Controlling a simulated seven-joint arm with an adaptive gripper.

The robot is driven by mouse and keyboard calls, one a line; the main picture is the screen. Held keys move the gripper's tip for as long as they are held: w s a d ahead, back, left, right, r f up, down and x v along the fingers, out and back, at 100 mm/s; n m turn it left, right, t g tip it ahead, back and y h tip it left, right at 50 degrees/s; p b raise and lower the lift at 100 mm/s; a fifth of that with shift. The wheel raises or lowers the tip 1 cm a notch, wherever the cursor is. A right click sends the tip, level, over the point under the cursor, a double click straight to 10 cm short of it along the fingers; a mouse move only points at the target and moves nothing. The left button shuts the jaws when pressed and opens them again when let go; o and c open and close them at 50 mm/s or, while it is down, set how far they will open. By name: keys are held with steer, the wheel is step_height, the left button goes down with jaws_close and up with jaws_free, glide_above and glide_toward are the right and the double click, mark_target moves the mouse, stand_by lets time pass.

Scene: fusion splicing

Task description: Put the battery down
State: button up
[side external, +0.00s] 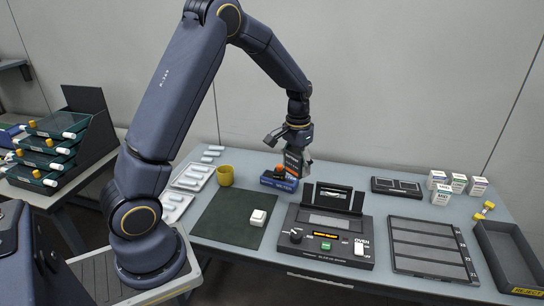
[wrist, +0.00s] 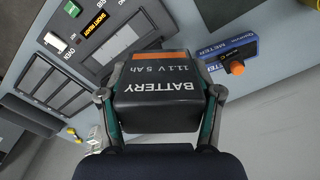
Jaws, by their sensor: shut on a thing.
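The battery (wrist: 157,100) is a black block with an orange band, marked "BATTERY 11.1 V 5 Ah". It fills the middle of the wrist view between the two fingers of my gripper (wrist: 160,110). My gripper (side external: 297,160) is shut on it. In the side view the battery (side external: 293,161) shows small and partly covered by the fingers, close to the blue meter at the back of the table. I cannot tell whether its underside touches anything.
A blue meter (side external: 278,181) with an orange knob stands close by. The splicer (side external: 325,235) with oven is in front, right of a dark mat (side external: 225,222) bearing a white block (side external: 258,217). A yellow cup (side external: 225,176) and white trays (side external: 190,178) lie left. Small boxes (side external: 458,183) stand right.

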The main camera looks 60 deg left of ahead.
steer(key=s+a+f+n, duration=0.1)
steer(key=s+a+n, duration=0.35)
steer(key=a, duration=0.85)
steer(key=s+a+f+n, duration=0.2)
steer(key=s+a, duration=0.5)
steer(key=a, duration=0.6)
steer(key=shift+w+a+f, duration=4.7)
steer(key=shift+f, duration=1.65)
steer(key=o, duration=1.4)
